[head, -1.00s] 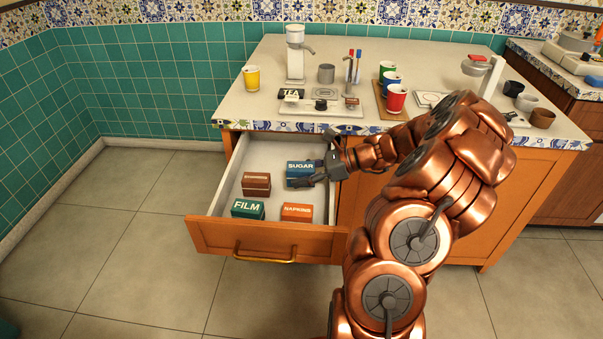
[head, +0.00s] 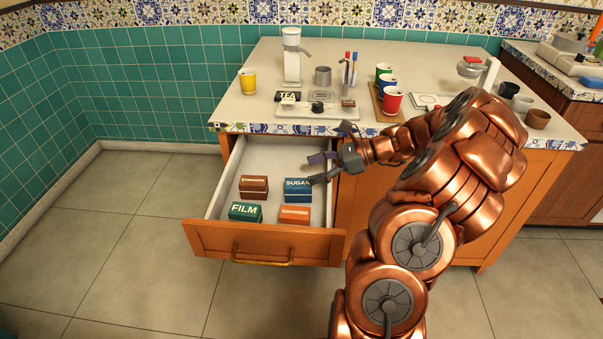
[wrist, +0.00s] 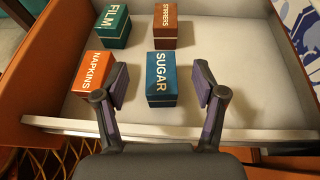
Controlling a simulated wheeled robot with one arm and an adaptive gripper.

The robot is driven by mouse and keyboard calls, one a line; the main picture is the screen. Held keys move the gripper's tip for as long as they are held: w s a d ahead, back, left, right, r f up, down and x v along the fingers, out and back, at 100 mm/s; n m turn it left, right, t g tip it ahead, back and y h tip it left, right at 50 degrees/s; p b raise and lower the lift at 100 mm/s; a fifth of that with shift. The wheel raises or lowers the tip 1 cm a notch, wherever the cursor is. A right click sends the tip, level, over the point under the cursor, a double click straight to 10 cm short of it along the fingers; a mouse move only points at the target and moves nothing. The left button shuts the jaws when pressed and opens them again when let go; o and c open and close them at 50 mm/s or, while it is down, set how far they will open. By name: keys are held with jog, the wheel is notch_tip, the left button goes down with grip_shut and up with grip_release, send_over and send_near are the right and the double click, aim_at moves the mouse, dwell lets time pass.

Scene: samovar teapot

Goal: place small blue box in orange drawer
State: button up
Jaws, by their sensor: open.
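The small blue box (head: 298,189), labelled SUGAR, rests upright on the floor of the open orange drawer (head: 215,238). It also shows in the wrist view (wrist: 161,80), between and a little beyond the fingertips. My gripper (head: 316,168) is open and empty, above the right side of the drawer. In the wrist view my gripper (wrist: 160,90) has its two fingers spread to either side of the blue box, with gaps on both sides.
The drawer also holds a brown box (head: 253,187), a green FILM box (head: 245,212) and an orange NAPKINS box (head: 295,214). The drawer's back is bare. Cups, including a red cup (head: 391,104), and a white dispenser (head: 292,56) stand on the counter (head: 350,60) above.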

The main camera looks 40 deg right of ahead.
jog(key=v, duration=0.7)
jog(key=s+a+r+n+g, duration=0.1)
jog(key=a+n, duration=0.3)
jog(key=a, duration=0.4)
jog(key=s+a+r+n+g+h, duration=0.1)
jog(key=a+n+g, duration=0.3)
jog(key=a, duration=0.5)
jog(key=s+a+r+n+g+h, duration=0.1)
jog(key=s+a+n+g, duration=0.1)
jog(key=a, duration=0.6)
jog(key=shift+s+a+r+n+g, duration=0.1)
jog(key=shift+a+n+g, duration=0.1)
jog(key=shift+n+g, duration=0.75)
jog(key=s+a+f+n+g+h, duration=0.15)
jog(key=s+a+n+h, duration=0.25)
jog(key=s+a+n, duration=0.4)
jog(key=s+d+f+n+h, duration=0.1)
jog(key=s+d+n+h, duration=0.1)
jog(key=s, duration=0.3)
jog(key=s+d+f+n+h, duration=0.1)
jog(key=s+n+h, duration=0.2)
jog(key=s, duration=0.3)
jog(key=shift+d, duration=0.4)
jog(key=shift+s, duration=0.1)
